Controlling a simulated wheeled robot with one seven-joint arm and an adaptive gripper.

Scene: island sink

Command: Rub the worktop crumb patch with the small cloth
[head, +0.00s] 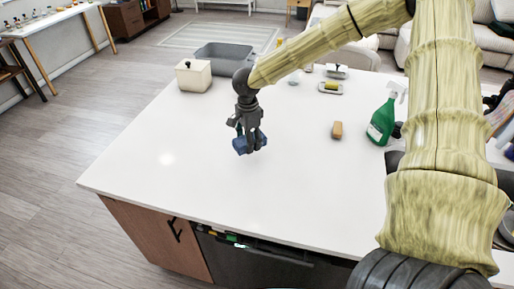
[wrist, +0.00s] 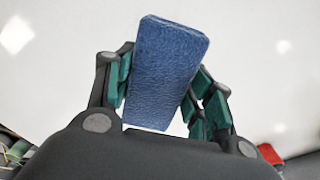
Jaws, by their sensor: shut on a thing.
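A small blue cloth (head: 241,145) is held between the fingers of my gripper (head: 249,138) over the left part of the white worktop (head: 300,190). In the wrist view the cloth (wrist: 165,65) appears as a thick folded block, slightly tilted, with the green-padded fingers of my gripper (wrist: 163,95) on both sides. I cannot tell whether the cloth touches the worktop or hangs just above it. I cannot make out a crumb patch in either view; pale bright spots on the worktop look like light reflections.
A cream canister (head: 194,76) and a grey sink basin (head: 223,58) are at the back left. The front and left worktop is clear.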

